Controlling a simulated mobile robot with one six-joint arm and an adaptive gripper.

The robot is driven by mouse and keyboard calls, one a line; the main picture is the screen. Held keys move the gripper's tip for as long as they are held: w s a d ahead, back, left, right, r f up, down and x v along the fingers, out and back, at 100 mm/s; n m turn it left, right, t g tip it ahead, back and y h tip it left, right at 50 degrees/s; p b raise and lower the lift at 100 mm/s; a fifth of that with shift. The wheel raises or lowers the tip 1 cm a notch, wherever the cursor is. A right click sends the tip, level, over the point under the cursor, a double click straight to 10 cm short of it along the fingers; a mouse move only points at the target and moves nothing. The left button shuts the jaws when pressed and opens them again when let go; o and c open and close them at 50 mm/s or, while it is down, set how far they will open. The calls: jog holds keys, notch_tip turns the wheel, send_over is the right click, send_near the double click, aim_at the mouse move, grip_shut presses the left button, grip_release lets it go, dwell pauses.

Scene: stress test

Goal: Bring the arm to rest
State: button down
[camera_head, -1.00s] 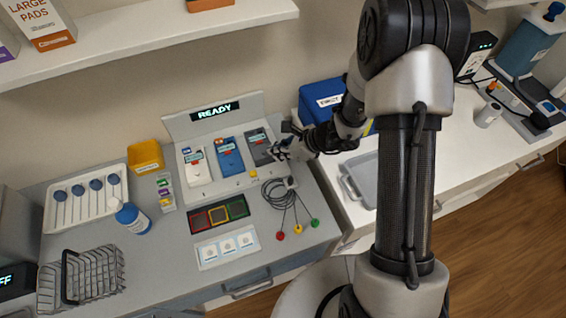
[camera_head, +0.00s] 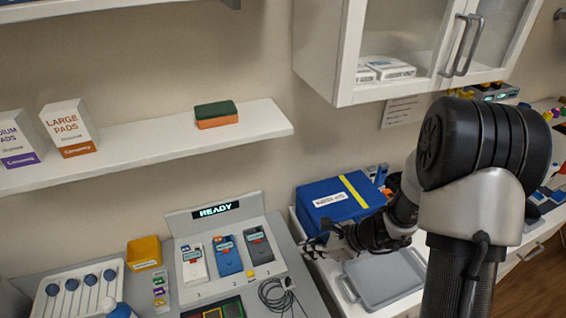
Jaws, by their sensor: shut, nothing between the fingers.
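My arm comes up from the lower right, its large black shoulder joint at the right of the picture and its forearm reaching left. My gripper (camera_head: 318,246) is shut and empty. In the picture it lies just right of the grey stand (camera_head: 245,290) and in front of the blue case (camera_head: 327,203) with a yellow strap. The fingers are small and partly dark here. I cannot tell whether they touch anything.
A grey tray (camera_head: 384,281) lies on the white counter below my forearm. The stand shows READY and holds three handsets. A wall shelf (camera_head: 150,147) carries boxes, and a glass-front cabinet (camera_head: 400,45) hangs at upper right. A yellow bin (camera_head: 144,253) stands left of the stand.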

jog(key=shift+r, duration=0.1)
jog(key=s+a+r+n+g+h+b, duration=0.15)
jog(key=s+a+r+n, duration=0.25)
jog(key=s+r+n, duration=0.7)
jog(key=s+d+r+n+t+h+b, duration=0.2)
jog(key=s+d+r+n+h, duration=0.4)
jog(key=s+r+n, duration=0.3)
jog(key=s+d+n, duration=0.1)
jog(key=s+n, duration=0.2)
jog(key=shift+n, duration=0.3)
jog(key=shift+r, duration=0.1)
